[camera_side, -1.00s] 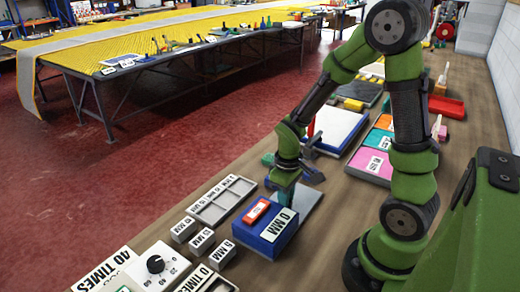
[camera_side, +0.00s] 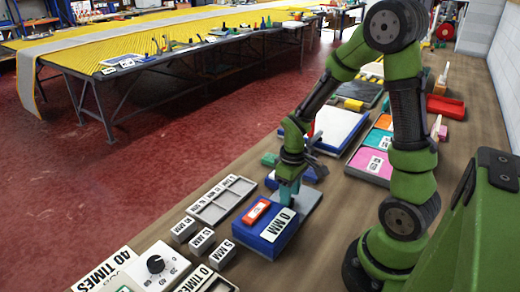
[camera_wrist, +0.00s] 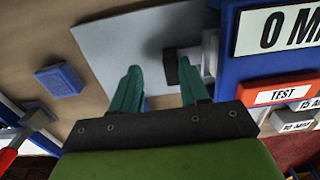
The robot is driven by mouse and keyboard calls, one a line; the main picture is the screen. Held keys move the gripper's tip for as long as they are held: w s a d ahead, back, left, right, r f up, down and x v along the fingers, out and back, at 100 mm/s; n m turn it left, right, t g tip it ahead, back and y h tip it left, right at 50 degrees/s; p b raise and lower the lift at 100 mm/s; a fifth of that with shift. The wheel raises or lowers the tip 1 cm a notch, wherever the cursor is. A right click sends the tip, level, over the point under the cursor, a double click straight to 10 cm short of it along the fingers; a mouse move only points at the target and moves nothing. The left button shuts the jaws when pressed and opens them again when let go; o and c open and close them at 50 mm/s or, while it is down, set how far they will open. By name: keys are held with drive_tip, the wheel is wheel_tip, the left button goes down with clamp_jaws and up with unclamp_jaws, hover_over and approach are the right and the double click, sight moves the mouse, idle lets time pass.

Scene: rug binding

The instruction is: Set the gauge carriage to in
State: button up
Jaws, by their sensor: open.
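The gauge is a blue housing (camera_side: 262,228) with a "0 MM" label (camera_side: 278,224) and a red "TEST" strip, set on a grey plate (camera_side: 309,204). The wrist view also shows the blue housing (camera_wrist: 229,60) and the plate (camera_wrist: 105,42). A pale block (camera_wrist: 208,52) with a dark end piece (camera_wrist: 170,66) projects from the housing over the plate; it looks like the carriage. My gripper (camera_side: 289,196) is low over the plate beside the housing. Its teal fingers (camera_wrist: 160,84) are apart, the right fingertip near the dark piece. I cannot tell whether they touch.
A blue block (camera_wrist: 59,80) lies on the bench beyond the plate. Grey labelled blocks (camera_side: 201,241) and a sectioned tray (camera_side: 221,199) stand left of the gauge. A dial box (camera_side: 154,270) is at the front. Pink and teal trays (camera_side: 370,166) lie behind.

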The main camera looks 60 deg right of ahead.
drive_tip(key=d, duration=0.7)
drive_tip(key=shift+d, duration=0.25)
wheel_tip(320, 180, up, 17)
drive_tip(key=w+d+f, duration=0.1)
drive_tip(key=w+d, duration=0.5)
drive_tip(key=shift+w+f+m, duration=0.15)
drive_tip(key=shift+w+m, duration=0.1)
drive_tip(key=shift+m, duration=0.15)
drive_tip(key=s+a+r, duration=0.1)
drive_tip(key=s+a, duration=0.5)
drive_tip(key=shift+n, duration=0.4)
drive_tip(key=f, duration=1.7)
drive_tip(key=shift+s, duration=0.3)
